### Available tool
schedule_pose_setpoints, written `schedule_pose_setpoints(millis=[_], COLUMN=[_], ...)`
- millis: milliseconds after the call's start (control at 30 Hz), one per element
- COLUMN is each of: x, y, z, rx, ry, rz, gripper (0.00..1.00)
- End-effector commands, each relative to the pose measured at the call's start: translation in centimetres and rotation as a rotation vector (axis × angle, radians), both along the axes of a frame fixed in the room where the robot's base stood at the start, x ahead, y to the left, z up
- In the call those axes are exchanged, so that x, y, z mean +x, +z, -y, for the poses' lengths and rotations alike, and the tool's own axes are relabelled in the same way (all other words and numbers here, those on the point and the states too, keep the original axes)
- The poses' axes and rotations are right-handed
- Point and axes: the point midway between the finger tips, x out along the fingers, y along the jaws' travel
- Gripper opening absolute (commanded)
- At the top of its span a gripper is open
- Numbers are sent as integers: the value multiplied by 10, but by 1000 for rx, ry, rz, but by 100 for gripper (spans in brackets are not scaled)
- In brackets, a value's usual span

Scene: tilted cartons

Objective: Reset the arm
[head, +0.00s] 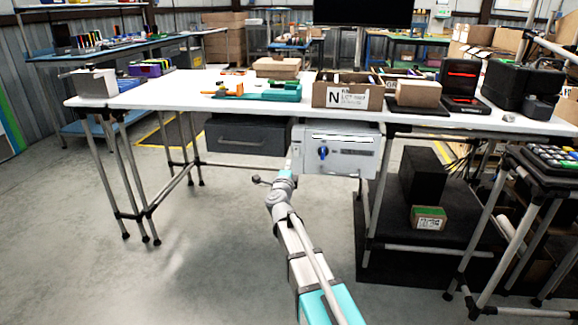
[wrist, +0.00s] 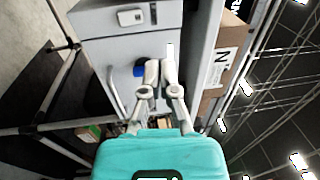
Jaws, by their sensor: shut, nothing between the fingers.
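My arm (head: 300,250) reaches out from the bottom of the head view toward the worktable. My gripper (wrist: 160,66) is shut and empty in the wrist view, its two fingertips close together in front of a grey metal drawer unit (wrist: 120,50). In the head view this grey unit (head: 354,160) hangs under the tabletop, just right of the end of my arm. The blue knob (head: 323,153) on its front also shows beside my fingers in the wrist view (wrist: 139,71). I cannot tell whether my fingertips touch the unit.
The white tabletop (head: 160,95) holds an open carton marked N (head: 335,95), a closed carton (head: 417,93) and black cases. A dark drawer (head: 245,137) hangs left of the grey unit. Table legs stand on both sides. Open floor (head: 190,250) lies to the left.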

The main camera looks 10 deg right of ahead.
Motion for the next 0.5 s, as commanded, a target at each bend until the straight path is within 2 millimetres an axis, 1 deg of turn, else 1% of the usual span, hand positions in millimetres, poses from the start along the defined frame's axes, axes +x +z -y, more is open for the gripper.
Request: schedule_pose_setpoints(millis=[267, 367, 500], x=[-1, -2, -7], y=[0, 1, 1], z=[-2, -6, -18], rx=[-12, -42, -119], ry=[12, 45, 129], rz=[-4, -15, -48], gripper=[0, 0, 0])
